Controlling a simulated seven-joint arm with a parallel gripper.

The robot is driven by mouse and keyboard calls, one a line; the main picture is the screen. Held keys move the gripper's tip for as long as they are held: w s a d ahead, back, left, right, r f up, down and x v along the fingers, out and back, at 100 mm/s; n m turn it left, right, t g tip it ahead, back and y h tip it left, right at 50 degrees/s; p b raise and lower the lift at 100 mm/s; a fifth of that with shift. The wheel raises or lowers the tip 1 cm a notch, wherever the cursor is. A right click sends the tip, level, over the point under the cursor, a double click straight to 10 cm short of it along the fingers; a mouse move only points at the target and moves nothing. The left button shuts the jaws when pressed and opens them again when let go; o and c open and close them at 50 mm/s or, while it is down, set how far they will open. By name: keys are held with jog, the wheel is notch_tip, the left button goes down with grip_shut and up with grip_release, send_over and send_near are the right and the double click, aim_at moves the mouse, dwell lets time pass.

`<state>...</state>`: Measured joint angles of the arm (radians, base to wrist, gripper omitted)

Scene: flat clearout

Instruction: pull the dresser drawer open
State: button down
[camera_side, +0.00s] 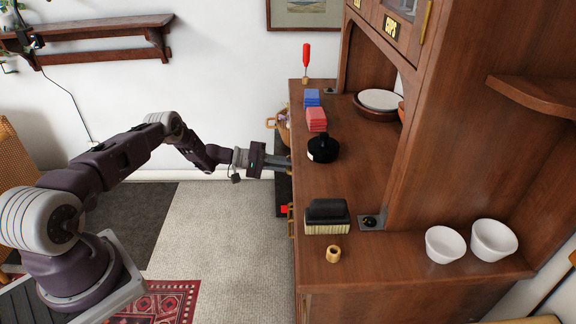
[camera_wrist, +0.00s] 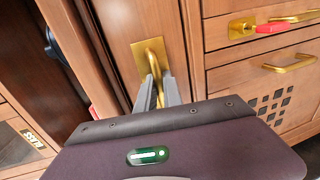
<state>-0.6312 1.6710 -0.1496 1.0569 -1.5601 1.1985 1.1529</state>
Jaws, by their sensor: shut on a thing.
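The wooden dresser (camera_side: 345,190) stands at the right in the side view. In the wrist view, a brass handle (camera_wrist: 152,52) on a brass plate is fixed to a wooden front panel (camera_wrist: 125,25). My gripper (camera_wrist: 158,88) has its two grey fingers closed around this handle. In the side view my gripper (camera_side: 280,161) reaches the dresser's front edge, and the handle is hidden there. A dark gap (camera_wrist: 65,60) shows left of the panel in the wrist view. I cannot tell how far the drawer stands out.
Another brass handle with a red piece (camera_wrist: 273,28) and a lower brass handle (camera_wrist: 290,64) are to the right. A black lidded pot (camera_side: 323,149), a brush (camera_side: 326,216) and bowls (camera_side: 445,244) stand on the dresser top. The carpet (camera_side: 225,245) before it is clear.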

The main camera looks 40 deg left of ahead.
dwell(0.4)
jog(key=f+v, duration=0.2)
jog(key=v, duration=1.2)
jog(key=f+v, duration=0.3)
jog(key=v, duration=1.2)
jog(key=shift+s+a+f, duration=0.2)
jog(key=shift+s+a, duration=0.25)
jog(key=c, duration=1.5)
grip_release()
